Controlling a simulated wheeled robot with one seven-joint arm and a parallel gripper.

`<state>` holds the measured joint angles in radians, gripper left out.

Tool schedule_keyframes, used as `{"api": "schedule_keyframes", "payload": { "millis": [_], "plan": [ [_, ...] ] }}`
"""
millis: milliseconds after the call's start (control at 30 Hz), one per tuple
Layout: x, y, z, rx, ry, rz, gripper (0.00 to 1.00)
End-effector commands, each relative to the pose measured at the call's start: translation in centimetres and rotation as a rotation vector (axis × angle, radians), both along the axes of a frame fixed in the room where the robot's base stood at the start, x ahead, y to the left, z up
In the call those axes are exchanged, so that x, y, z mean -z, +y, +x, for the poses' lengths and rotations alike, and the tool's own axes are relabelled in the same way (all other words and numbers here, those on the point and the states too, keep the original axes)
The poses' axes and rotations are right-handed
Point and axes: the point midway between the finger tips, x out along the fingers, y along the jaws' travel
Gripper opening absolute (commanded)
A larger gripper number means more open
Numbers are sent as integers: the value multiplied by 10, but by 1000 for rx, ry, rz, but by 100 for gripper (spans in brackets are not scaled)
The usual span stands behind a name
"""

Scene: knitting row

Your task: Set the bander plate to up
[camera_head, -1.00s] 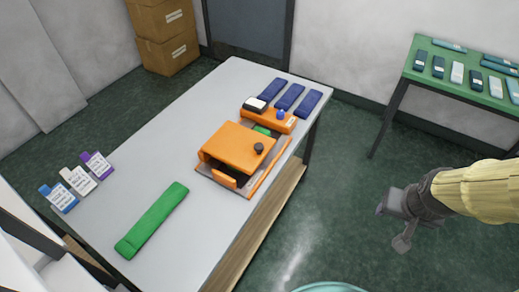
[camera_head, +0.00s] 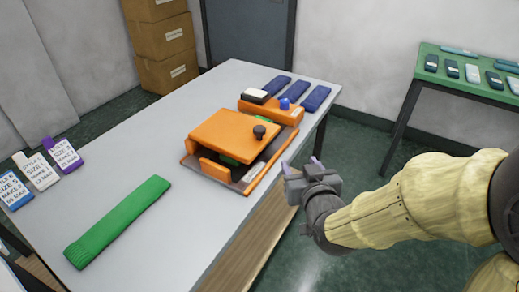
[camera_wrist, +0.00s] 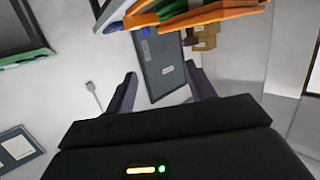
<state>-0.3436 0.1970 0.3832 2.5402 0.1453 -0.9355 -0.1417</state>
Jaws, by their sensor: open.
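The orange bander (camera_head: 195,168) sits on the grey table near its right edge. Its broad orange plate (camera_head: 225,132) lies over the base with a dark gap beneath, where some green shows. A dark knob (camera_head: 259,131) stands on the plate's right side. I cannot tell the plate's exact setting. My gripper (camera_head: 300,164) is open and empty, to the right of the bander and apart from it, beside the table edge. In the wrist view its fingers (camera_wrist: 162,88) are spread, and orange parts (camera_wrist: 210,14) show at the top edge.
Behind the plate is an orange block with a blue knob (camera_head: 285,104) and a white-topped piece (camera_head: 255,96). Blue pieces (camera_head: 290,90) lie beyond. A green knit strip (camera_head: 118,222) and labelled tags (camera_head: 38,171) lie left. A green table (camera_head: 470,82) stands far right.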

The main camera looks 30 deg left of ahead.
Motion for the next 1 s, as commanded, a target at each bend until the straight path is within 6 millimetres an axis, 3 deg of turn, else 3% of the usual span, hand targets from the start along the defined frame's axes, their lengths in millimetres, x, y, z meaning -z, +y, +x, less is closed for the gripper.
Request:
{"api": "schedule_keyframes", "payload": {
  "millis": [33,167,300,1000],
  "plan": [
    [20,13,-6,-24,-37,29,55],
    [23,35,-20,-64,-124,99,55],
    [20,45,-27,-80,-171,139,55],
    [11,52,-20,-83,-173,146,55]
  ]
}}
